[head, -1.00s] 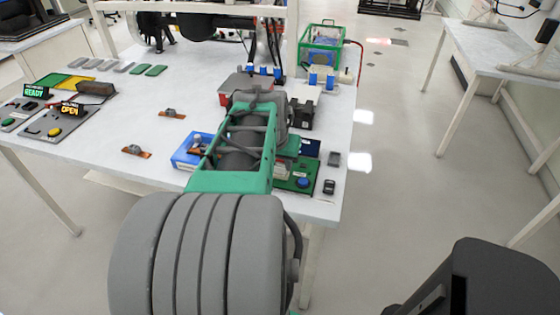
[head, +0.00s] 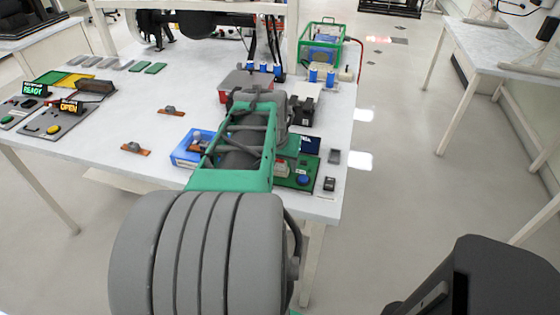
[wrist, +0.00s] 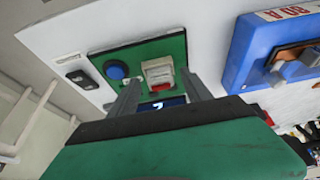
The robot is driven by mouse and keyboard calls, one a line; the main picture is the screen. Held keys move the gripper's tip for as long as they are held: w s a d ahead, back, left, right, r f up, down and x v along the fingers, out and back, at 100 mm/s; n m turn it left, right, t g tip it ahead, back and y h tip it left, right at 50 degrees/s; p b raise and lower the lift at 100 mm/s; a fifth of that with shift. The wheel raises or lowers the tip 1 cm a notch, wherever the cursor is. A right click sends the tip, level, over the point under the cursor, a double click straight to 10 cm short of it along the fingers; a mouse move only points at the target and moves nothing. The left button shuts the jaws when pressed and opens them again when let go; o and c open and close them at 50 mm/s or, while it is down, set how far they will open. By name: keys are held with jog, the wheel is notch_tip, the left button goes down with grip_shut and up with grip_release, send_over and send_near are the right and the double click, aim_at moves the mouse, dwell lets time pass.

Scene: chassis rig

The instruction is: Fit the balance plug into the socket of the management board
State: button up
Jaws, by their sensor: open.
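The management board is a green board (wrist: 140,60) with a blue button (wrist: 117,71) and a dark display (wrist: 165,104) bearing a pale character. A white connector block (wrist: 158,72) with a red part at its edge sits on the board; I cannot tell whether it is the socket alone or has the balance plug in it. My gripper (wrist: 160,92) is open, its fingers over the board, one to either side below the block. In the head view the board (head: 283,184) is partly hidden by my arm, and my fingertips are hidden.
A blue box (wrist: 240,60) lies right of the board in the wrist view. A small dark switch-like part (head: 329,184) and a grey block (head: 335,157) lie near the table's right edge. A black part (head: 302,112) stands behind. The table's (head: 110,130) left middle is mostly clear.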

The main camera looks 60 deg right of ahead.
jog(key=v, duration=0.7)
jog(key=shift+a+r, duration=0.2)
jog(key=shift+r, duration=0.15)
